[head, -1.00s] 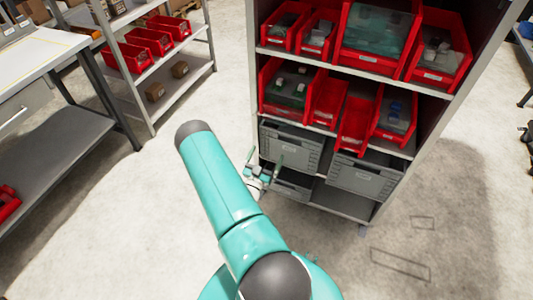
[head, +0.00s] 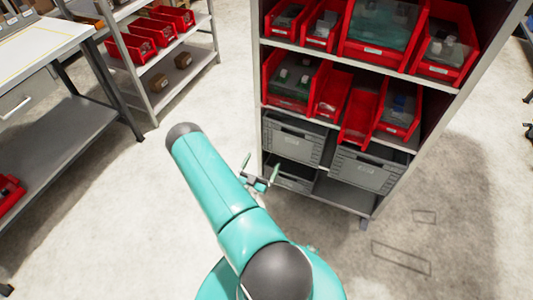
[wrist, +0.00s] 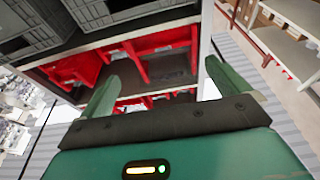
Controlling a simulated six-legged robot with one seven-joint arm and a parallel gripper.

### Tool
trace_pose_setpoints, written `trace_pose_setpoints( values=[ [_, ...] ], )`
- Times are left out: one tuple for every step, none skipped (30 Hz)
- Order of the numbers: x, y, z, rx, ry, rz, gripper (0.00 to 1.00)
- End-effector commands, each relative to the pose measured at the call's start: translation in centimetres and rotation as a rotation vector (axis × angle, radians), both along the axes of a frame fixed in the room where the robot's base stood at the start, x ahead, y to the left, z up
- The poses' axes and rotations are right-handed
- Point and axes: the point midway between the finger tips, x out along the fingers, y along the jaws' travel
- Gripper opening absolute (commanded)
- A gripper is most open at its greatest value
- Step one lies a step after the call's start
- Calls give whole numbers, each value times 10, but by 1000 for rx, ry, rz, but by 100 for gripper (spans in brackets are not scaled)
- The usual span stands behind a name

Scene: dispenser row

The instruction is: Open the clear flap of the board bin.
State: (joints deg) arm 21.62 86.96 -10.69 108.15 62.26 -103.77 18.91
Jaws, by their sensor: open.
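The shelf rack holds red bins, several with clear fronts. A large red bin with a clear flap (head: 380,25) is on the upper shelf. A red bin with a clear front (head: 292,78) is on the shelf below, at the left. I cannot tell which one is the board bin, and no label is readable. My gripper (head: 261,167) is open and empty, in front of the rack's left side at the height of the grey bins. In the wrist view my gripper's two fingers (wrist: 166,90) are apart, with red bins (wrist: 160,40) beyond them, seen upside down.
Grey bins (head: 366,169) stand on the lower shelves. A workbench (head: 40,42) is at the left, with a side rack (head: 190,70) of small red bins behind it. The concrete floor (head: 90,215) is clear between bench and rack.

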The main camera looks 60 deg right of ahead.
Motion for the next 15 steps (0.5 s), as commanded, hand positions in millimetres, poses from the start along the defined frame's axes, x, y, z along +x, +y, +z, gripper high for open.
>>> trace_pose_setpoints(
  values=[
    [-1,11,-4,2,3,3,100],
    [-2,18,-5,1,3,3,100],
    [-4,26,-8,2,2,4,100],
    [-5,32,-10,2,3,3,100],
    [-6,37,-11,1,3,3,100],
    [-6,43,-12,0,3,3,100],
    [-7,48,-14,0,2,3,100],
    [-8,52,-15,1,2,2,100],
    [-8,56,-16,1,1,3,100],
    [-9,58,-17,1,1,3,100],
    [-9,60,-17,0,1,2,100],
    [-10,62,-18,0,0,1,100],
    [-10,64,-18,-1,0,1,100],
    [-10,64,-18,-1,0,1,100],
    [-10,65,-18,-1,0,1,100]
  ],
)
